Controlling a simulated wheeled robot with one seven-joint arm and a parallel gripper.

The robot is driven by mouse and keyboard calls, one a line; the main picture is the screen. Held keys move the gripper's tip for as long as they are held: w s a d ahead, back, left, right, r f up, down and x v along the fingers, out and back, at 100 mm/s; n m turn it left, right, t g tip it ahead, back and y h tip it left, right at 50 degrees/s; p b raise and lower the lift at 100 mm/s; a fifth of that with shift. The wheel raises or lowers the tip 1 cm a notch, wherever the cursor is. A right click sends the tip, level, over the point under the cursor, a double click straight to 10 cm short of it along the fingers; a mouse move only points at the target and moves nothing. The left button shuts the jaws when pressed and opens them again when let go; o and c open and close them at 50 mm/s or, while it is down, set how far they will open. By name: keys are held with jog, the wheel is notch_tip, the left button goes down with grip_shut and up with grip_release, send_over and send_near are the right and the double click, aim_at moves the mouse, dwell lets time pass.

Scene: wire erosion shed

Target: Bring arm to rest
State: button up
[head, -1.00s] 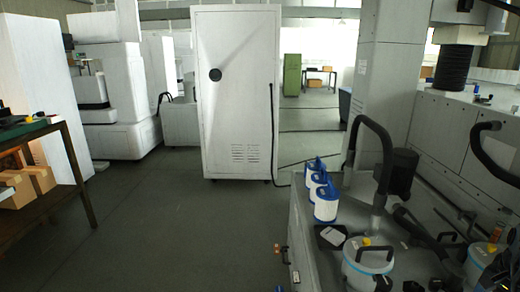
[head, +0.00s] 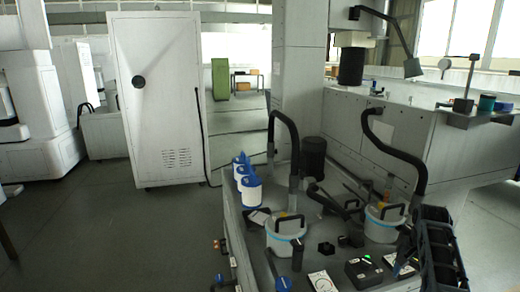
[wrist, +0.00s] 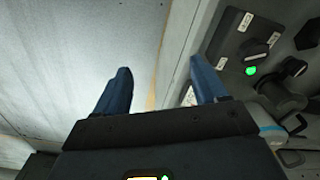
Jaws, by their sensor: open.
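My gripper (wrist: 160,72) shows in the wrist view with its two blue fingers wide apart and nothing between them. It hangs over the edge of a pale machine bench, with a light grey floor or panel to the left. A dark switch box (wrist: 238,42) with white labels, a knob and a green light lies just beyond the right finger. The box with a green light (head: 364,272) also shows in the head view, at the bottom right. A dark arm-like part stands at the right edge there; the fingertips are not clear in that view.
The bench holds white-and-blue filter cartridges (head: 249,190), clear-walled buckets (head: 286,236) and (head: 383,222), and black hoses (head: 410,160). A tall white cabinet (head: 160,110) stands behind to the left. The floor (head: 110,240) left of the bench is open.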

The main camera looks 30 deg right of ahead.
jog(key=s+a+f+n+t+h, duration=0.25)
jog(key=s+a+f, duration=0.2)
jog(key=a, duration=0.25)
jog(key=s+a+f+n+t+h, duration=0.1)
jog(key=s+a+f+n, duration=0.2)
jog(key=a+f, duration=0.4)
jog(key=s+a+r+n+t, duration=0.25)
jog(key=s+a, duration=0.25)
jog(key=a, duration=0.3)
jog(key=s+a+r+n+t, duration=0.5)
jog(key=s+a+r, duration=0.3)
jog(key=a, duration=0.4)
jog(key=s+a+r+n+t+y, duration=0.1)
jog(key=s+a+r, duration=0.3)
jog(key=r, duration=0.5)
jog(key=s+a+r+n+t+y, duration=0.2)
jog(key=s+a+r+t+y, duration=0.1)
jog(key=r, duration=0.7)
jog(key=shift+s+a, duration=0.65)
jog(key=shift+s, duration=0.05)
